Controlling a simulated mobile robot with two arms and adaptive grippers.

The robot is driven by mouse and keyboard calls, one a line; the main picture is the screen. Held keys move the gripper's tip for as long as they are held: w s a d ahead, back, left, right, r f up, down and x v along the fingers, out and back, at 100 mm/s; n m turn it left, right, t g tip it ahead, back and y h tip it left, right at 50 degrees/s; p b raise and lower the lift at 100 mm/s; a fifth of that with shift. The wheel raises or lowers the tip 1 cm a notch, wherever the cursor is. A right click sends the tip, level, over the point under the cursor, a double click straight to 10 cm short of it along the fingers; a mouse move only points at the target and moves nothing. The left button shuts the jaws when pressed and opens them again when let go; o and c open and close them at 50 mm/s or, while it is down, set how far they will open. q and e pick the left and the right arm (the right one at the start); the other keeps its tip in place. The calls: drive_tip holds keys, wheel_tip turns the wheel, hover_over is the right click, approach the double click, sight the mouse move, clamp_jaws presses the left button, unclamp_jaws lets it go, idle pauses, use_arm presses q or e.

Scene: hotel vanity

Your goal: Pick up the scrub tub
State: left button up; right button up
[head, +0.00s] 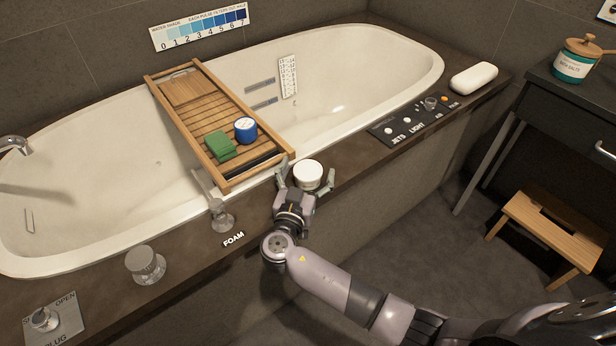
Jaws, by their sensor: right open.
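A small round white-lidded tub (307,170), which I take to be the scrub tub, stands on the dark tub surround beside the near end of the bath tray. Its label is not readable. My right gripper (306,181) reaches in from the lower right. It is open, with one finger on the left side of the tub and one on the right. I cannot tell whether the fingers touch it. My left gripper is not in view.
A wooden bath tray (181,124) spans the bathtub (343,112), holding a green block (220,146) and a blue tub (245,131). A metal knob (222,218) stands left of my gripper. A control panel (415,118) and white bar (473,78) lie right. A stool (548,232) stands below.

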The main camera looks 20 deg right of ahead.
drive_tip(key=shift+w+d, duration=0.3)
drive_tip(key=shift+w, duration=0.2)
drive_tip(key=shift+c, duration=0.3)
drive_tip(key=c, duration=1.3)
